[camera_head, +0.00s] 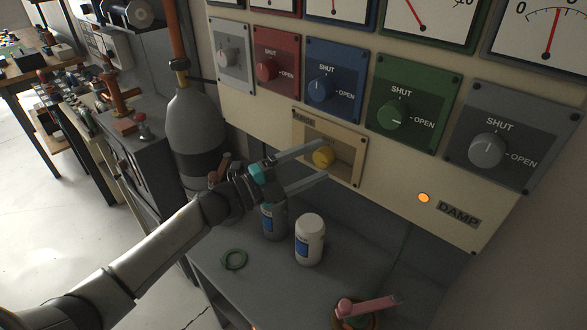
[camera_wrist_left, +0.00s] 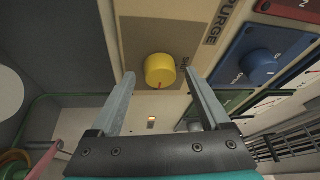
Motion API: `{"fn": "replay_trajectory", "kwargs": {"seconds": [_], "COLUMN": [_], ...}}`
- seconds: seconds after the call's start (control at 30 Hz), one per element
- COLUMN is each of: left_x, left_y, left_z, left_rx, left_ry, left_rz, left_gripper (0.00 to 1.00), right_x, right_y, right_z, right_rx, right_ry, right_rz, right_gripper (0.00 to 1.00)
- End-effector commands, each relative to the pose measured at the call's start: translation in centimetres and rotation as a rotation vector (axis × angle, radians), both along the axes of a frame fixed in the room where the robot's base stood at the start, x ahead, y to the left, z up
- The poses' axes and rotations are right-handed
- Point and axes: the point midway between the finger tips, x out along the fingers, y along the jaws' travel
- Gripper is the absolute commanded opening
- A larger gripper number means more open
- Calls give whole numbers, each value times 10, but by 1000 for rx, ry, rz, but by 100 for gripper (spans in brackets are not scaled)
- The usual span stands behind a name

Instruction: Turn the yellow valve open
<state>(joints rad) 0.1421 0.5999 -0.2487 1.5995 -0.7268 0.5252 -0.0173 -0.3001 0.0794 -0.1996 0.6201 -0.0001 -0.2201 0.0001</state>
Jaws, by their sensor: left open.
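The yellow valve (camera_head: 323,157) is a round knob on a tan plate (camera_head: 299,139) low on the cream panel. In the left wrist view the yellow valve (camera_wrist_left: 160,70) sits just beyond and between the fingertips, with a small dark reddish mark on its lower edge. My left gripper (camera_head: 322,160) is open, its two fingers on either side of the knob in the head view. It also shows in the left wrist view (camera_wrist_left: 159,76), with a gap between fingers and knob. I cannot tell whether either finger touches it. The gripper hides part of the plate's lettering. My right gripper is not in view.
Above the valve are a red knob (camera_head: 266,70), a blue knob (camera_head: 319,89), a green knob (camera_head: 393,116) and a grey knob (camera_head: 487,150). On the shelf below stand a white bottle (camera_head: 309,240), a green ring (camera_head: 234,260) and a pink-handled item (camera_head: 368,306).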

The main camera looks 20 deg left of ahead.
Motion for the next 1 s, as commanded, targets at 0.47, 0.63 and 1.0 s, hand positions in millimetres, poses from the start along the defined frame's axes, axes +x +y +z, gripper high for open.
{"fn": "replay_trajectory", "kwargs": {"seconds": [0.47,0.63,1.0], "left_x": [-52,-72,-106], "left_y": [46,65,96], "left_z": [-12,-16,-20], "left_rx": [3,2,1], "left_ry": [4,4,1], "left_rz": [1,0,0], "left_gripper": [80,80,80], "right_x": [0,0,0], "right_y": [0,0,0], "right_z": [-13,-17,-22], "right_rx": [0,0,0], "right_ry": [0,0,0], "right_rz": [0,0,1], "right_gripper": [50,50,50]}}
